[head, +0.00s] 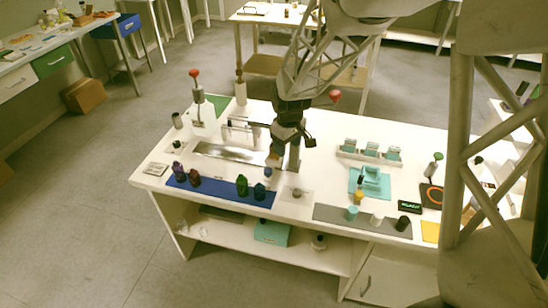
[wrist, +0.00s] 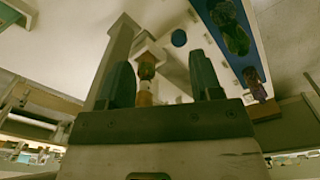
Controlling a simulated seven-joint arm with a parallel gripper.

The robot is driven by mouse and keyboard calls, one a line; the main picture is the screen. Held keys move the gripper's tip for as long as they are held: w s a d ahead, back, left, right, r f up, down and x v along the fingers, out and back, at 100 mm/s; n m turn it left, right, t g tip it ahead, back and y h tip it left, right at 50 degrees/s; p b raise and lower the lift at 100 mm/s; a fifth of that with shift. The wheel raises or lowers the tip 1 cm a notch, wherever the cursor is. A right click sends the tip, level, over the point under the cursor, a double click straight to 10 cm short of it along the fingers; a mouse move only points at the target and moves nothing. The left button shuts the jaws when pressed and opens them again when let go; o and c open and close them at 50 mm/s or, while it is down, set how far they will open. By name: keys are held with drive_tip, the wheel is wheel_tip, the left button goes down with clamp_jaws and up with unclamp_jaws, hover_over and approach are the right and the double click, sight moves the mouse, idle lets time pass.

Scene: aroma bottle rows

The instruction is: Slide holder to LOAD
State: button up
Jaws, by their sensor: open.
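My gripper (head: 273,158) hangs over the middle-left of the white table, beside the right end of a shiny metal plate (head: 228,152). In the wrist view its two dark fingers (wrist: 163,84) are apart. A brown and amber upright piece (wrist: 147,72) shows between them; I cannot tell whether it touches either finger. A railed fixture (head: 242,127) stands behind the plate, partly hidden by my arm. I cannot make out which part is the holder, and no LOAD mark is readable.
A blue mat (head: 220,191) with several dark bottles lies in front, and shows in the wrist view (wrist: 213,32). A white stand with a red knob (head: 194,74) is at the left. A teal bottle rack (head: 369,152) and grey mat (head: 330,213) lie to the right.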

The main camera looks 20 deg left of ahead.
drive_tip(key=n, duration=0.2)
hover_over(268, 170)
wheel_tip(268, 170, down, 6)
drive_tip(key=shift+f, duration=0.2)
drive_tip(key=shift+f, duration=3.9)
drive_tip(key=shift+c, duration=0.4)
clamp_jaws()
